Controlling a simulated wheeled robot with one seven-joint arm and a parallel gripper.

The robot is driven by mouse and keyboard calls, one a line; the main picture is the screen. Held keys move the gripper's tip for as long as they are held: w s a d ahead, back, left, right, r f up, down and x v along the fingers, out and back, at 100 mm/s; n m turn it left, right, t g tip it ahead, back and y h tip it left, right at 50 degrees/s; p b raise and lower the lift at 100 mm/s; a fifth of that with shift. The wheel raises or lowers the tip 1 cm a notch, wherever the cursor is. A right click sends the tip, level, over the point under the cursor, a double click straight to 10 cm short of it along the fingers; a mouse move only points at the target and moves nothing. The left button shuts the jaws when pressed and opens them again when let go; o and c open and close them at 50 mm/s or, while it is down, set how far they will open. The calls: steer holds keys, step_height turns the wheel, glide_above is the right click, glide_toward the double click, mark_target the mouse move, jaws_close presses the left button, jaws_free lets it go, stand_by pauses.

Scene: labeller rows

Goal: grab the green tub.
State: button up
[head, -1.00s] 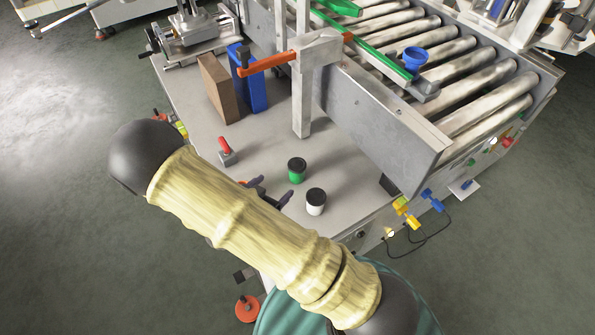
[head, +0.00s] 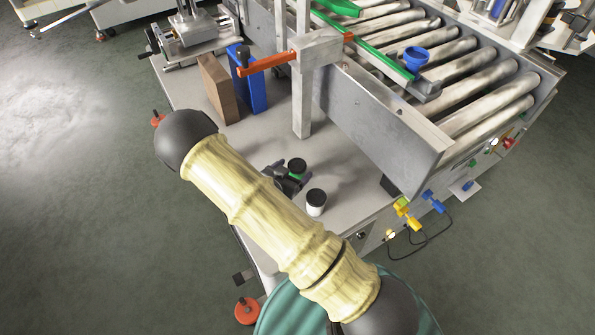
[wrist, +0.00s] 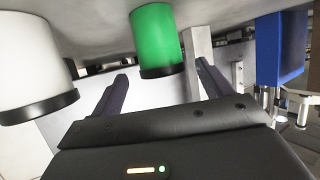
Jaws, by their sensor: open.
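The green tub (head: 297,166) with a black lid stands upright on the grey table; in the head view my gripper partly hides its green side. My gripper (head: 291,174) is open, with its dark fingers close by the tub. In the wrist view, which looks upside down, the green tub (wrist: 156,38) appears between the directions of the two spread fingers (wrist: 162,84), seemingly just ahead of the tips. I cannot tell whether a finger touches it.
A white tub (head: 316,206) with a black lid stands close to the green tub, beside my gripper. A blue block (head: 252,85) and a brown block (head: 218,90) stand farther back. A metal post (head: 302,100) and the roller conveyor (head: 400,130) bound the far side.

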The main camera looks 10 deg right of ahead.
mark_target(296, 166)
steer(key=shift+x, duration=2.6)
steer(key=shift+w+a+r, duration=0.1)
steer(key=shift+w, duration=0.05)
steer(key=c, duration=1.2)
steer(key=shift+r, duration=0.15)
step_height(296, 166, up, 10)
steer(key=shift+f+p, duration=0.1)
steer(key=shift+p, duration=0.45)
